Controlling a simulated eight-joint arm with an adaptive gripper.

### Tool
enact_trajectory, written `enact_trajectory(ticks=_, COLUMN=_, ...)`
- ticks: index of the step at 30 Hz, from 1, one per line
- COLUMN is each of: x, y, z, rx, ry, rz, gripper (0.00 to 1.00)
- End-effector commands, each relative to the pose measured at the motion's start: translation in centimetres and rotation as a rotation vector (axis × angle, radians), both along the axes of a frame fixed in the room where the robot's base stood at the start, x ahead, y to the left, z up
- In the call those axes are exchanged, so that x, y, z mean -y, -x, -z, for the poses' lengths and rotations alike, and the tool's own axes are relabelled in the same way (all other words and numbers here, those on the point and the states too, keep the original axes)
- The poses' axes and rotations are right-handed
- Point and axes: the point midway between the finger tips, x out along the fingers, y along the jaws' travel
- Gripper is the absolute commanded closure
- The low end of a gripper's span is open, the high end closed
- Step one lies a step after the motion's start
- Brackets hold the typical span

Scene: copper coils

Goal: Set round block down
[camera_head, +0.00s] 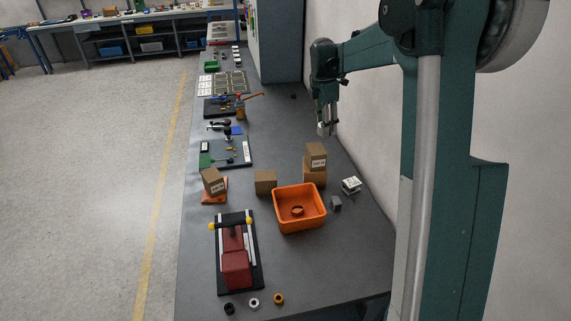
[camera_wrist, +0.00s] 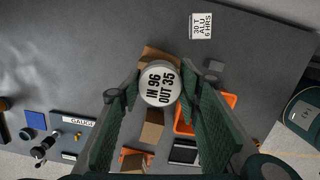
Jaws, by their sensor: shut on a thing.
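The round block (camera_wrist: 160,84) is a pale disc with "IN 96 OUT 35" printed on its face. My gripper (camera_wrist: 161,80) is shut on it, with one green finger at each side. In the head view my gripper (camera_head: 327,126) hangs over the far right part of the grey table, near the wall. The round block (camera_head: 322,130) shows there as a small pale shape at the fingertips. It looks held above the table; its exact height is hard to tell. In the wrist view it hides part of a cardboard box (camera_wrist: 155,55).
Stacked cardboard boxes (camera_head: 316,157) stand nearer the head camera than my gripper. An orange bin (camera_head: 302,227), a grey cube (camera_head: 336,204) and a white labelled block (camera_head: 351,185) are close by. Bare table (camera_head: 290,125) lies left of my gripper.

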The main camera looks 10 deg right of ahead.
Motion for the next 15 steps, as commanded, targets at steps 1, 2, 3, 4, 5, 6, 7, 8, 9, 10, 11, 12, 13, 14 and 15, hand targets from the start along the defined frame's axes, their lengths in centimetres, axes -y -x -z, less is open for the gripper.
enact_trajectory(ticks=1, x=-0.8, y=-1.1, z=0.1, rx=0.0, ry=0.0, rz=-0.001, gripper=0.81)
enact_trajectory(ticks=2, x=-1.2, y=-1.7, z=0.2, rx=0.0, ry=0.0, rz=-0.001, gripper=0.81)
enact_trajectory(ticks=3, x=-1.7, y=-2.5, z=0.3, rx=0.0, ry=0.0, rz=-0.001, gripper=0.81)
enact_trajectory(ticks=4, x=-2.2, y=-3.1, z=0.4, rx=0.0, ry=0.0, rz=0.0, gripper=0.81)
enact_trajectory(ticks=5, x=-2.6, y=-3.7, z=0.5, rx=-0.001, ry=0.001, rz=0.0, gripper=0.81)
enact_trajectory(ticks=6, x=-3.2, y=-4.4, z=0.7, rx=-0.001, ry=0.001, rz=0.001, gripper=0.81)
enact_trajectory(ticks=7, x=-3.7, y=-5.0, z=0.8, rx=-0.001, ry=0.001, rz=0.002, gripper=0.81)
enact_trajectory(ticks=8, x=-4.1, y=-5.5, z=0.9, rx=-0.001, ry=0.001, rz=0.002, gripper=0.81)
enact_trajectory(ticks=9, x=-4.7, y=-6.2, z=1.1, rx=-0.001, ry=0.001, rz=0.002, gripper=0.81)
enact_trajectory(ticks=10, x=-5.2, y=-6.8, z=1.2, rx=0.0, ry=0.001, rz=0.003, gripper=0.81)
enact_trajectory(ticks=11, x=-5.7, y=-7.4, z=1.4, rx=0.0, ry=0.001, rz=0.004, gripper=0.81)
enact_trajectory(ticks=12, x=-6.3, y=-8.1, z=1.5, rx=0.0, ry=0.001, rz=0.004, gripper=0.81)
enact_trajectory(ticks=13, x=-6.8, y=-8.6, z=1.7, rx=0.0, ry=0.002, rz=0.004, gripper=0.81)
enact_trajectory(ticks=14, x=-7.2, y=-9.1, z=1.8, rx=0.0, ry=0.002, rz=0.005, gripper=0.81)
enact_trajectory(ticks=15, x=-7.9, y=-9.7, z=2.0, rx=0.0, ry=0.002, rz=0.006, gripper=0.81)
